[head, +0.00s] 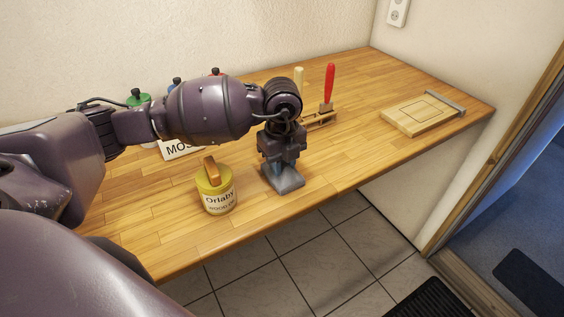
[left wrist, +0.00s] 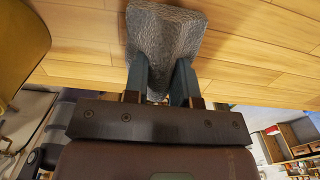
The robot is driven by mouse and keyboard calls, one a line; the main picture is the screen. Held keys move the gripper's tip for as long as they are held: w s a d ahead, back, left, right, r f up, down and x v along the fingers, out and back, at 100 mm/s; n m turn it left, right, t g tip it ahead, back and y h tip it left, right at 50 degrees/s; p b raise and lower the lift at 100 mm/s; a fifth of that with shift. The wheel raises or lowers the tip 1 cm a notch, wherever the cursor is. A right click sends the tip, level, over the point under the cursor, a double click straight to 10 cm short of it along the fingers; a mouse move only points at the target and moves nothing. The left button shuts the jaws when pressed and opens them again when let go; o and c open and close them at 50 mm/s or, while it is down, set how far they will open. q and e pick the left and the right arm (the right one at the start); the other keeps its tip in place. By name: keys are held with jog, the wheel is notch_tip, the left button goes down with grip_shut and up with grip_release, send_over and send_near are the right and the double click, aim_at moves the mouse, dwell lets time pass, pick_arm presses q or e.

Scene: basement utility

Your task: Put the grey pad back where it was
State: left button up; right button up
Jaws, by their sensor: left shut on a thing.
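The grey pad (head: 284,179) is under my left gripper (head: 279,168), near the front edge of the wooden bench. The gripper points down and is shut on the pad. In the left wrist view the rough grey pad (left wrist: 163,40) sits between the two fingers of the gripper (left wrist: 163,85). Whether the pad touches the bench top or hangs just above it, I cannot tell. My right gripper is not in view.
Behind are a wooden rack (head: 319,120) with a red-handled tool (head: 329,84), and bottles with coloured caps. A wooden board (head: 421,113) lies at the right. The bench (head: 355,148) between is clear.

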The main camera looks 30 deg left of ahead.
pick_arm(q)
jog(key=shift+f, duration=0.1)
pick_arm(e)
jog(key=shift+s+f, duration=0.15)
pick_arm(q)
jog(key=o, duration=0.7)
jog(key=shift+o, duration=0.7)
jog(key=shift+r, duration=0.35)
notch_tip(320, 180, up, 12)
jog(key=shift+f+p, duration=0.2)
jog(key=shift+p, duration=0.1)
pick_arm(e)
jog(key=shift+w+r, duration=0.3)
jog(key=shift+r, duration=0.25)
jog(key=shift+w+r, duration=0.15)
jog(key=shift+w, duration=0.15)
